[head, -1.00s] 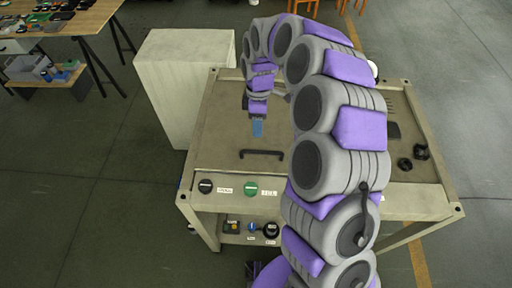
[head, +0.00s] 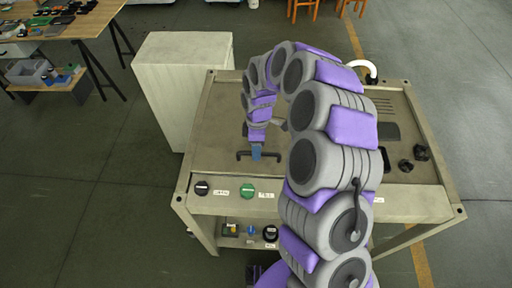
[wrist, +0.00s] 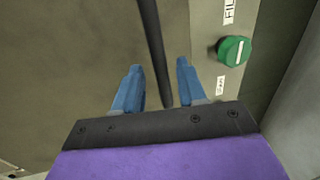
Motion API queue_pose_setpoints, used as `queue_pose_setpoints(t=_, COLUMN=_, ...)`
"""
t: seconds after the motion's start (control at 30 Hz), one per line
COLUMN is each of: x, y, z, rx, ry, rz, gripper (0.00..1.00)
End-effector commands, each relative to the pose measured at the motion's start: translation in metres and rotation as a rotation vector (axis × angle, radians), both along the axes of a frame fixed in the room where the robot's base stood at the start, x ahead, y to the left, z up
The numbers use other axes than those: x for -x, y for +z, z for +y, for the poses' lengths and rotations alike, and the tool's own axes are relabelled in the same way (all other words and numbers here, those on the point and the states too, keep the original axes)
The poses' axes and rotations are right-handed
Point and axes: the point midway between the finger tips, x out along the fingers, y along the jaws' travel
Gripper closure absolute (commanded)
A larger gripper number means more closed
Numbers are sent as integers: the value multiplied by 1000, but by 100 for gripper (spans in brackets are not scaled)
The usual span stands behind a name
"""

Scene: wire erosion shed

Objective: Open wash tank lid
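The wash tank lid (head: 220,115) is a flat grey-beige panel on top of the bench-like tank, and it lies flat. Its black bar handle (head: 243,155) runs left to right near the front edge. My gripper (head: 257,153) is at the handle in the head view. In the wrist view my gripper (wrist: 157,80) has two blue fingers apart, with the black handle bar (wrist: 153,45) running between them. The bar shows a gap to each finger, so the gripper is open around or just above it; the exact height is unclear.
A green knob (head: 247,190) and a black knob (head: 202,188) sit on the front panel. Black fittings (head: 413,160) and a white curved pipe (head: 364,68) are at the right. A pale cabinet (head: 180,80) stands close at the left.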

Motion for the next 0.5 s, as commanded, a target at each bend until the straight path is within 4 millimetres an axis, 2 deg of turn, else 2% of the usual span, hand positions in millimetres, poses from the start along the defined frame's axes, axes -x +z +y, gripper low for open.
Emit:
queue_pose_setpoints(t=0.07, x=0, y=-1, z=2, rx=2, ry=1, rz=0, gripper=67)
queue_pose_setpoints(t=0.4, x=0, y=-1, z=3, rx=2, ry=0, rz=0, gripper=100)
queue_pose_setpoints(t=0.5, x=-1, y=-1, z=3, rx=1, ry=0, rz=0, gripper=100)
